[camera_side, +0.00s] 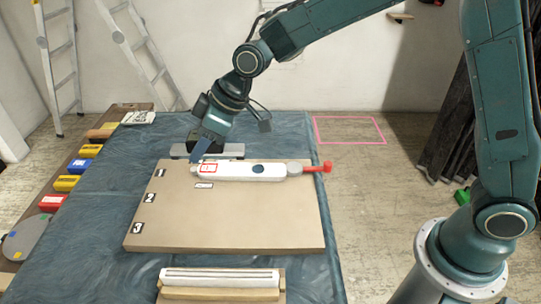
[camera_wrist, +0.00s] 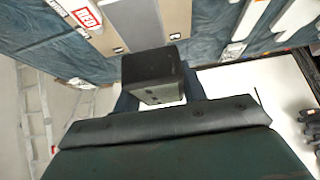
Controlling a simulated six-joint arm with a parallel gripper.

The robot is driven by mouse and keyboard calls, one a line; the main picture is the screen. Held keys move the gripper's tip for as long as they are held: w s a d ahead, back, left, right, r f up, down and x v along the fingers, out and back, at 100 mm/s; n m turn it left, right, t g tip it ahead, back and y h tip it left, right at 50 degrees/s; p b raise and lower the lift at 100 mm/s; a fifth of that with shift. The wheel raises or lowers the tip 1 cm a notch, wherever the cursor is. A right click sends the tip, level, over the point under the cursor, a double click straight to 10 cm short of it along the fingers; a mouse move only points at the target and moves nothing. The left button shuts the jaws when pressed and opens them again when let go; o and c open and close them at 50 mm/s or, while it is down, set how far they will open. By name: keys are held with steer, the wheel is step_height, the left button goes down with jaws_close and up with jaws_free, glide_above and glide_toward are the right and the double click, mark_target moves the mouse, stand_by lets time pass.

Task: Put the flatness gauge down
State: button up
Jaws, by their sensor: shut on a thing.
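My gripper (camera_side: 203,148) is at the back edge of the tan board, pointing down. In the wrist view, my gripper (camera_wrist: 158,95) has its fingers closed on the black block (camera_wrist: 152,68) of a grey bar, which I take to be the flatness gauge. In the side view this grey gauge bar (camera_side: 233,150) extends right of the fingers, just behind the board. I cannot tell whether it touches the cloth or hangs above it. The black block is mostly hidden by the gripper in the side view.
A white relief piece (camera_side: 240,171) with a red knob (camera_side: 327,167) lies on the tan board (camera_side: 230,225), which is numbered 1 to 3. A wooden holder with a white slotted strip (camera_side: 220,276) is in front. Several coloured blocks (camera_side: 67,184) line the left. Blue cloth (camera_side: 280,130) at back right is clear.

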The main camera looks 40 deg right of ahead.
steer(key=shift+d, duration=0.1)
steer(key=w+d+r, duration=0.1)
steer(key=w+d, duration=0.1)
steer(key=d, duration=0.7)
steer(key=w+d+r, duration=0.2)
steer(key=d, duration=0.6)
step_height(320, 180, down, 16)
steer(key=shift+w+f, duration=0.1)
steer(key=shift+f, duration=0.05)
steer(key=shift+f, duration=2.1)
steer(key=shift+f, duration=0.15)
steer(key=o, duration=1.1)
steer(key=shift+c, duration=0.2)
